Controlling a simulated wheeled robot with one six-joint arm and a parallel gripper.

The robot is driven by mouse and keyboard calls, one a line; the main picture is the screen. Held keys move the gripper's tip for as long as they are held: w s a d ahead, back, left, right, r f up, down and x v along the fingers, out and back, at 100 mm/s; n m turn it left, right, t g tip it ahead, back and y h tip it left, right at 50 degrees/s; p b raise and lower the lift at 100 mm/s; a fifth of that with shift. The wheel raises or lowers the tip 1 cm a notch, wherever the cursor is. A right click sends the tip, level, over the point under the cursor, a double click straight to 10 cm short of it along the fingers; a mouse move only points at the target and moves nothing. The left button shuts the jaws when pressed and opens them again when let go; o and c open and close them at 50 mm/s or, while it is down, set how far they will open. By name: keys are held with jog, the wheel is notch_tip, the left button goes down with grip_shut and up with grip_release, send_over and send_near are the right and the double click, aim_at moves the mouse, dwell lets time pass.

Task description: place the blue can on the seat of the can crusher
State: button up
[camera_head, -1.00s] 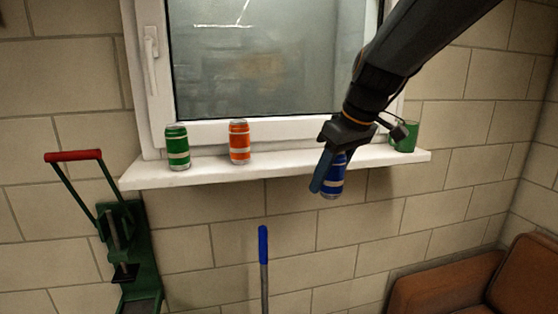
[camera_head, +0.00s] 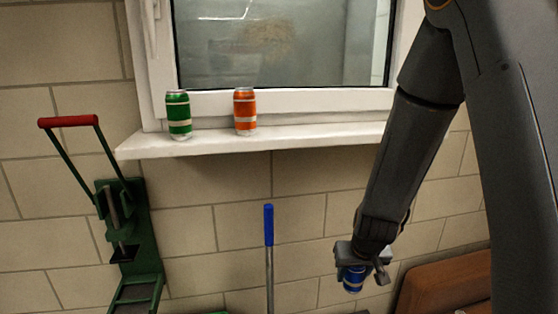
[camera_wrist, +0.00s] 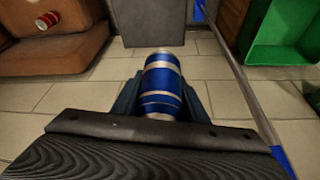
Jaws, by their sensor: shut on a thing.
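The blue can (camera_head: 352,279) is held in my gripper (camera_head: 362,264), off the sill and in front of the brick wall at the lower right in the head view. In the wrist view the blue can (camera_wrist: 162,86) lies between my two fingers, one on each side of it. The green can crusher (camera_head: 130,245) with its red handle (camera_head: 68,121) raised stands at the left in the head view, well apart from my gripper. Its seat is a dark part below the screw, seen small.
A green can (camera_head: 178,115) and an orange can (camera_head: 245,112) stand on the white sill (camera_head: 210,143). A blue-topped pole (camera_head: 269,225) stands between crusher and gripper. A brown sofa (camera_head: 445,283) is at right. The wrist view shows a red can (camera_wrist: 47,20) and a green bin (camera_wrist: 285,35).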

notch_tip(320, 180, down, 10)
jog(key=s, duration=0.2)
jog(key=shift+s+a, duration=0.2)
jog(key=shift+d, duration=0.1)
